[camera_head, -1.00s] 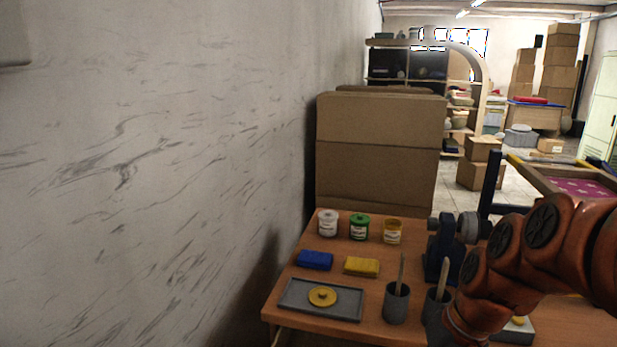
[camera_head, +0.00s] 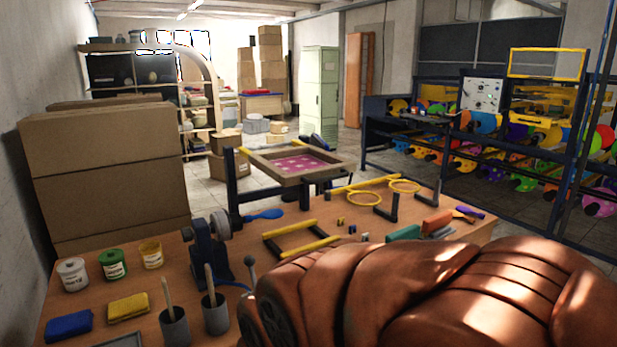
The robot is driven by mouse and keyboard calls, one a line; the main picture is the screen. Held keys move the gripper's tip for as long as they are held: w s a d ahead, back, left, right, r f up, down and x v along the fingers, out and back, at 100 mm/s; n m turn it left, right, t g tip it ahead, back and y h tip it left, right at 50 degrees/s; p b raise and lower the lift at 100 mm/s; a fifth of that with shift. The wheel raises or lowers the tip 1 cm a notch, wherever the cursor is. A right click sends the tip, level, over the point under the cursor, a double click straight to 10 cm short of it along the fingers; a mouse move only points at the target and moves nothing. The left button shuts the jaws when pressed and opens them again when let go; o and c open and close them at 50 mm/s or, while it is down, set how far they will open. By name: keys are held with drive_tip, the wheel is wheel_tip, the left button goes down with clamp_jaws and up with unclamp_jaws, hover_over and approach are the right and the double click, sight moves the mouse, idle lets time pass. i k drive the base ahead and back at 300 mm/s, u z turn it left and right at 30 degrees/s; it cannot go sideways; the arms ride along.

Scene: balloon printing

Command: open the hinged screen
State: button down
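The hinged screen (camera_head: 258,161) is a wooden frame with a pink patterned mesh, held on dark blue posts at the back of the wooden workbench (camera_head: 72,310). It appears raised above the bench top and roughly level. My copper-coloured arm fills the lower right of the view and covers the near right part of the bench. My gripper is not in view, so its place relative to the screen cannot be seen.
Ink jars (camera_head: 114,265), sponges (camera_head: 128,306) and cups with sticks (camera_head: 215,313) stand at the bench's left. A dark blue clamp device (camera_head: 209,250) stands mid-bench. Yellow hoops (camera_head: 363,198) and squeegees (camera_head: 437,223) lie right. Cardboard boxes (camera_head: 110,190) stand behind; a balloon rack (camera_head: 545,130) stands right.

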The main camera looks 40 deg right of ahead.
sight(310, 165)
drive_tip(key=u, duration=1.05)
drive_tip(key=i, duration=0.35)
drive_tip(key=z, duration=1.7)
